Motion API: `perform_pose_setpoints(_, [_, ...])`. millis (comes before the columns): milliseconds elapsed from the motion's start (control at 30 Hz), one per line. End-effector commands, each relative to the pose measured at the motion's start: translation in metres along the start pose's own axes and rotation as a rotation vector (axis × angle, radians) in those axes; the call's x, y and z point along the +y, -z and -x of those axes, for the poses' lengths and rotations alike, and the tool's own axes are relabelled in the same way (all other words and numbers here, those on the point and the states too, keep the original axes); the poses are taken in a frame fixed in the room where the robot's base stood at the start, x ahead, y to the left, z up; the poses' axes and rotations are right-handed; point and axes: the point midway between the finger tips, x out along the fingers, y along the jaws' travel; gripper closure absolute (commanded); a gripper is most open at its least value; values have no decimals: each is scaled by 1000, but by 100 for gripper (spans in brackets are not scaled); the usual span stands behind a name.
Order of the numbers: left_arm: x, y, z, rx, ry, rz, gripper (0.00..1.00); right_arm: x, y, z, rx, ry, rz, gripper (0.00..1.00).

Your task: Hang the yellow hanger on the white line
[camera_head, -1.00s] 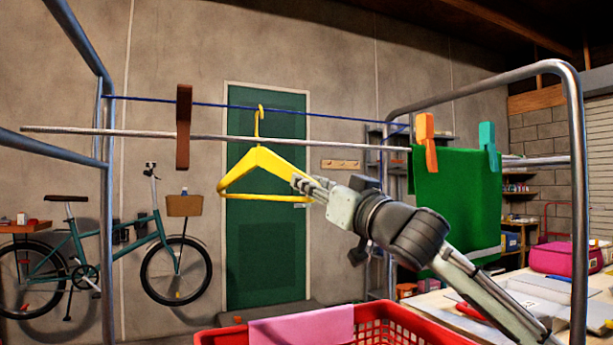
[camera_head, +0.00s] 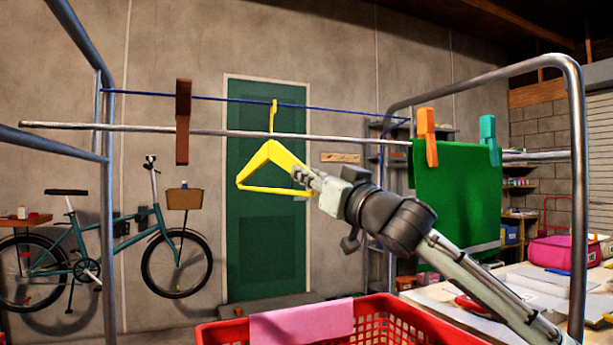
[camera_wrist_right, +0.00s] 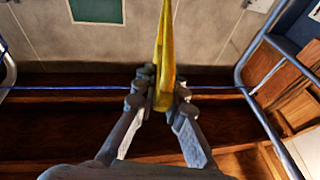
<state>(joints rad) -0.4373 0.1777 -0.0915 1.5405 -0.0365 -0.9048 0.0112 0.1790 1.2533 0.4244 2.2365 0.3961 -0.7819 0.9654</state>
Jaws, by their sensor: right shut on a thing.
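The yellow hanger (camera_head: 268,153) is upright, its hook at the top and its right lower corner at my right gripper (camera_head: 308,182). My right gripper is shut on that corner. In the right wrist view the hanger (camera_wrist_right: 165,55) rises edge-on from between the fingers (camera_wrist_right: 165,95). The white line (camera_head: 340,138) runs across the head view. The hook's top shows above the white line and overlaps the blue line behind; I cannot tell whether the hook is over, in front of or behind the white line. My left gripper is not in view.
A brown clothespin (camera_head: 183,122) is on the white line at left. A green cloth (camera_head: 457,195) hangs at right under an orange clothespin (camera_head: 427,137) and a teal clothespin (camera_head: 488,138). A blue line (camera_head: 330,108) runs behind. A red basket (camera_head: 400,325) is below. The middle stretch of line is bare.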

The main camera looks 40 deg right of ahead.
Motion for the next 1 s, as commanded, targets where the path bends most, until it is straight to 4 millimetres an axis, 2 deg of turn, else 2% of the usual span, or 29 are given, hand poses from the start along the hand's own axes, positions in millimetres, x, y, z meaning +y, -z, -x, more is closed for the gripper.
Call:
perform_pose_setpoints(133, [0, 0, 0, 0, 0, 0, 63, 0, 4, -1, 2, 0, 1, 100])
perform_pose_setpoints(633, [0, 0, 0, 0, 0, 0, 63, -3, 37, -11, 3, 1, 2, 100])
perform_pose_setpoints(1000, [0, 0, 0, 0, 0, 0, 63, -2, 42, -13, 0, 0, -1, 100])
